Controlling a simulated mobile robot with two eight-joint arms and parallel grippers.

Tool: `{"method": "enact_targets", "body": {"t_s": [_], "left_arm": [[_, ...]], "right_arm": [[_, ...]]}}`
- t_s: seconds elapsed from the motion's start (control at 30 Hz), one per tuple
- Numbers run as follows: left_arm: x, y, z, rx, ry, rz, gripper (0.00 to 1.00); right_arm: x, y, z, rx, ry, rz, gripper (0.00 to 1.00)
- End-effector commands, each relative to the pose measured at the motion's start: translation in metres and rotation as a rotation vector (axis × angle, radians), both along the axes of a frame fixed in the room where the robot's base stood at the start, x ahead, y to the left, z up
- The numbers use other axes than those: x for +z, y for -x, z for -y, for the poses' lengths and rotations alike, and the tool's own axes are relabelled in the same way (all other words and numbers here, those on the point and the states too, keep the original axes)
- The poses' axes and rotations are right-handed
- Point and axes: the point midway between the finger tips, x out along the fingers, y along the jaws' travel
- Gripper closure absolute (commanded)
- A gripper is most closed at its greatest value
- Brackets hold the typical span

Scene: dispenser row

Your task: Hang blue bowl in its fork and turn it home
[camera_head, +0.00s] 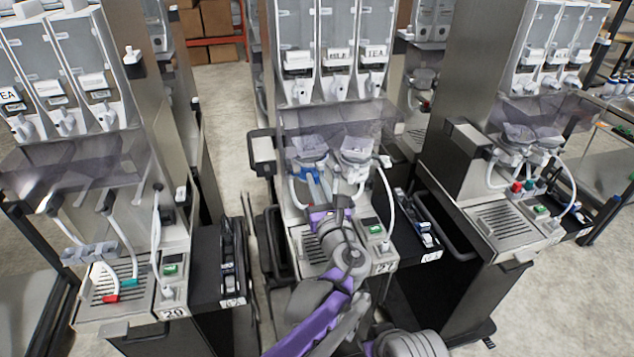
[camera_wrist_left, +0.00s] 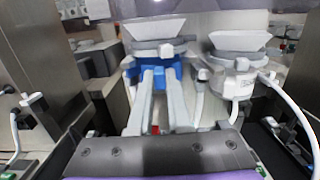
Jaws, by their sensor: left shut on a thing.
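The blue bowl (camera_head: 309,174) is at the left place under the middle dispenser, below a grey funnel-like top. In the left wrist view its blue body (camera_wrist_left: 133,68) sits upright at the far end of my fingers. My left gripper (camera_head: 323,187) reaches it from the front and is shut on it; in the wrist view the two pale fingers (camera_wrist_left: 160,80) run up to its front. A white bowl (camera_wrist_left: 238,83) hangs to its right, also under a grey top. The fork behind the blue bowl is mostly hidden, so I cannot tell how it is seated.
White hoses (camera_head: 385,190) curve down beside the bowls. A drip tray (camera_head: 312,248) and a panel with a green display (camera_head: 373,228) lie below. Similar dispensers stand left (camera_head: 90,100) and right (camera_head: 490,100). A smoky clear shield (camera_head: 350,118) hangs above the bowls.

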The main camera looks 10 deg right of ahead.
Motion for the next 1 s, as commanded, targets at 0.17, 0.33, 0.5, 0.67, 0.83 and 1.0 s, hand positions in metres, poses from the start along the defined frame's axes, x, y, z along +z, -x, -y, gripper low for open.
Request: {"method": "enact_targets", "body": {"t_s": [0.17, 0.33, 0.5, 0.67, 0.83, 1.0], "left_arm": [[-0.002, 0.002, 0.000, 0.000, 0.000, 0.000, 1.00], [-0.002, 0.002, 0.000, 0.000, 0.000, 0.000, 1.00], [-0.001, 0.002, -0.001, -0.004, 0.000, 0.001, 1.00], [0.000, 0.001, -0.006, -0.057, -0.002, 0.003, 1.00], [0.001, 0.001, -0.009, -0.116, -0.001, 0.004, 1.00], [0.000, 0.001, -0.011, -0.151, 0.000, 0.001, 1.00]], "right_arm": [[-0.001, 0.001, 0.000, 0.000, 0.000, -0.001, 0.70], [-0.001, 0.001, 0.000, 0.000, 0.000, -0.001, 0.70], [-0.001, 0.000, 0.000, 0.000, 0.000, -0.001, 0.70], [0.005, -0.002, 0.000, 0.000, 0.000, 0.004, 0.70], [0.012, -0.005, 0.000, 0.000, 0.000, 0.010, 0.70], [0.015, -0.007, 0.000, 0.000, 0.000, 0.013, 0.70]]}}
